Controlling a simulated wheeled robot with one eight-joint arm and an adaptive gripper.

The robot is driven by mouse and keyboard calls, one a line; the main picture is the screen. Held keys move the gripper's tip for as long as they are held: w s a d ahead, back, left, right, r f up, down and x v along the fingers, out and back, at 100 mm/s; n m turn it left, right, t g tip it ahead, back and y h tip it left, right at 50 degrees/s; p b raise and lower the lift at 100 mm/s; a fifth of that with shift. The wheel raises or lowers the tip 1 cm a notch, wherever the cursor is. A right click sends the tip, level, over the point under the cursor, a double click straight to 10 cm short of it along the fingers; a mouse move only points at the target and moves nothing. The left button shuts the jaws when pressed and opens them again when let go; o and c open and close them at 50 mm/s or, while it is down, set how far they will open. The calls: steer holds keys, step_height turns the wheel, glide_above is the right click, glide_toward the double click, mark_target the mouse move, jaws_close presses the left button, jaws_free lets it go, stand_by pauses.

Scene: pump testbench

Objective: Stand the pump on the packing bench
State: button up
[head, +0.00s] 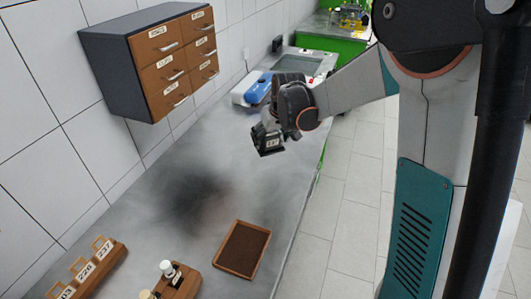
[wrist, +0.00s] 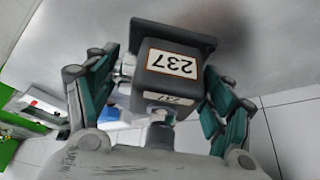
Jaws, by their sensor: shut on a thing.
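The pump (wrist: 176,66) is a dark grey block with a square flange and white labels reading 237. It fills the middle of the wrist view, between the teal fingers of my gripper (wrist: 168,80). My gripper is shut on it. In the head view my gripper (head: 268,134) holds the pump (head: 270,142) in the air over the grey bench (head: 215,165), near its far right part. A dark, soft shadow lies on the bench to the lower left of the pump. Which surface is the packing bench is not marked.
A wooden tray (head: 242,249) with a dark inset lies on the bench. Numbered wooden stands (head: 88,272) and a bottle holder (head: 178,282) are at the front. A drawer cabinet (head: 150,55) hangs on the wall. A device with a blue part (head: 258,88) stands behind my gripper. The middle bench is clear.

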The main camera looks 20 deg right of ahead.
steer(key=shift+w+r, duration=0.65)
steer(key=shift+r, duration=0.1)
steer(key=shift+w, duration=0.25)
step_height(320, 180, down, 20)
steer(key=b, duration=0.4)
steer(key=shift+r, duration=0.15)
steer(key=o, duration=1.9)
steer(key=shift+o, duration=0.2)
